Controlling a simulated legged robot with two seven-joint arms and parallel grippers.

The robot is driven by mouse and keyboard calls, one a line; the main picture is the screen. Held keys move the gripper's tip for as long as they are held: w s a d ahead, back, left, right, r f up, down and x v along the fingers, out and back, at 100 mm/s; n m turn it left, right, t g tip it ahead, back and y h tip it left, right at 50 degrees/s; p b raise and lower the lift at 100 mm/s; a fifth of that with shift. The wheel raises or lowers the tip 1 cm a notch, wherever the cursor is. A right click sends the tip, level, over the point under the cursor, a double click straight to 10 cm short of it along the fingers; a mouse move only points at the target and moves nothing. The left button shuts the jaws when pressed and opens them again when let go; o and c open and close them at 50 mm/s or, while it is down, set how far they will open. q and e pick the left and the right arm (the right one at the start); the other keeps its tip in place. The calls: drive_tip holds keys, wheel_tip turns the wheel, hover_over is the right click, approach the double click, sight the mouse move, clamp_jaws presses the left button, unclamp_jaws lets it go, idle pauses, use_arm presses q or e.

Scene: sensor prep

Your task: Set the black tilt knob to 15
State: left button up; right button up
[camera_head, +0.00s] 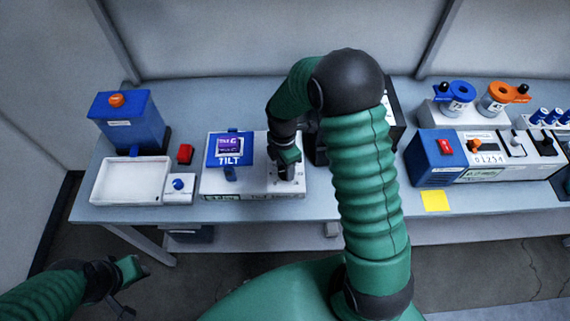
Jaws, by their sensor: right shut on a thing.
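The tilt unit is a white box (257,180) on the table, with a blue panel labelled TILT and a small purple screen (229,146) whose digits are too small to read. My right gripper (287,172) points down onto the right part of this box. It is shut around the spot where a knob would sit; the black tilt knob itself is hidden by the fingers. My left gripper (133,274) is low at the left, in front of the table and away from the unit.
A white tray (98,190), a blue box with an orange button (128,121) and a red block (185,153) stand left. A dark box stands behind my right arm. At right are a red-switch box (436,160), orange and blue rings and a yellow note (435,201).

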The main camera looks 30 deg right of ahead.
drive_tip(key=m+p, duration=0.1)
drive_tip(key=m, duration=0.4)
drive_tip(key=shift+w+d+r+m+p, duration=0.1)
drive_tip(key=shift+w+r+m+p, duration=0.1)
drive_tip(key=shift+m+p, duration=0.15)
drive_tip(key=m+p, duration=0.1)
drive_tip(key=m, duration=0.3)
drive_tip(key=shift+m+y, duration=0.25)
drive_tip(key=shift+y, duration=0.05)
drive_tip(key=m, duration=0.5)
drive_tip(key=shift+t+p, duration=0.4)
drive_tip(key=m+p, duration=0.1)
drive_tip(key=m, duration=0.5)
drive_tip(key=shift+d, duration=0.1)
drive_tip(key=o, duration=1.4)
drive_tip(key=shift+c, duration=0.2)
drive_tip(key=shift+s+f, duration=0.1)
drive_tip(key=shift+f, duration=0.05)
